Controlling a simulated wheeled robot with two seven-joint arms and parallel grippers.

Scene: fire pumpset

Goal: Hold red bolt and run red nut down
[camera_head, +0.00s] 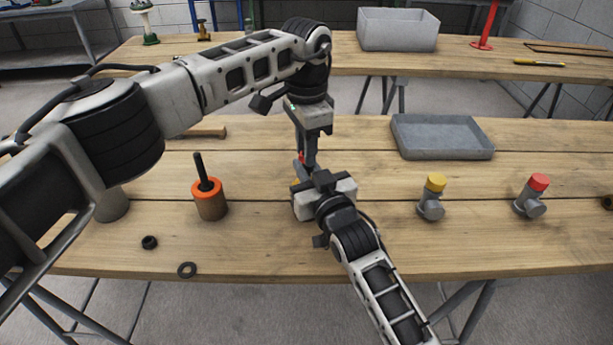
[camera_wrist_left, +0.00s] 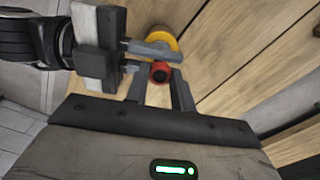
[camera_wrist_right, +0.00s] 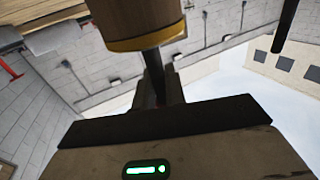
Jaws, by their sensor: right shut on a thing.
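My left gripper (camera_head: 303,160) points down near the table's middle. In the left wrist view the red nut (camera_wrist_left: 160,72), a red ring with a dark centre, sits between its fingertips (camera_wrist_left: 161,80). I cannot tell whether they press on it. My right gripper (camera_head: 300,188) reaches in from the lower right, just below the left one. Its fingers (camera_wrist_right: 157,82) are shut on the dark bolt shaft (camera_wrist_right: 152,62) beside a brown cylinder (camera_wrist_right: 135,22) with a yellow rim. The yellow rim also shows in the left wrist view (camera_wrist_left: 166,37). The bolt is partly hidden by the fingers.
An orange-topped brown cylinder (camera_head: 209,205) with a black rod stands left. A black nut (camera_head: 149,242) and a washer (camera_head: 187,270) lie near the front edge. Right are a yellow-capped fitting (camera_head: 432,208), a red-capped fitting (camera_head: 528,207) and a grey tray (camera_head: 443,153).

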